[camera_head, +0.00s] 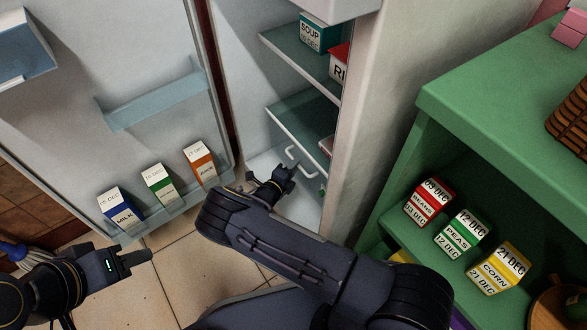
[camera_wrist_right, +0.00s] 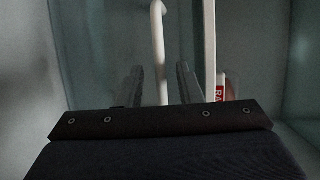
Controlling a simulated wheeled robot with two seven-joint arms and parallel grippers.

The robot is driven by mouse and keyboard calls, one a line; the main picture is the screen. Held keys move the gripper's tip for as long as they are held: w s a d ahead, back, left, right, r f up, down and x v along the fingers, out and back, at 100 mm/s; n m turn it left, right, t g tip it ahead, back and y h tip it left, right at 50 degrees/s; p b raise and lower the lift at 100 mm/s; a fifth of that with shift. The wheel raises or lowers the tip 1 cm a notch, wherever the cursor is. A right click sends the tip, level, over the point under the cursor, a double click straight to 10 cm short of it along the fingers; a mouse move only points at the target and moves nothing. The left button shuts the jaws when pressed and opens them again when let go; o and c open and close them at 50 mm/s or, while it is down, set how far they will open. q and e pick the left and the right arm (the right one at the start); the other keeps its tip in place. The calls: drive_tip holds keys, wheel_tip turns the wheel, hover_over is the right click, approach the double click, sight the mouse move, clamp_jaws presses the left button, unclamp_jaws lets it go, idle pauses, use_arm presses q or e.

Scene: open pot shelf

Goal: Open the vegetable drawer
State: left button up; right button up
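The vegetable drawer (camera_head: 300,128) sits low in the open fridge, with a glassy front, a white top edge and a white bar handle (camera_head: 303,160). My right gripper (camera_head: 290,170) is inside the fridge, close to the handle. In the right wrist view, its two fingers (camera_wrist_right: 160,84) are apart, and the white handle (camera_wrist_right: 158,45) runs up between them with a gap on both sides. Whether the drawer is partly pulled out is hard to tell. My left gripper (camera_head: 140,257) is low at the left, away from the drawer; its finger opening is unclear.
The fridge door (camera_head: 120,60) stands open at left, with a milk carton (camera_head: 121,208) and other cartons on its shelf. Soup (camera_head: 318,35) stands on an upper fridge shelf. A green shelf unit (camera_head: 480,90) with several boxes stands at right. Tiled floor lies below.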

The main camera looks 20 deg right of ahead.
drive_tip(key=shift+c, duration=0.3)
clamp_jaws()
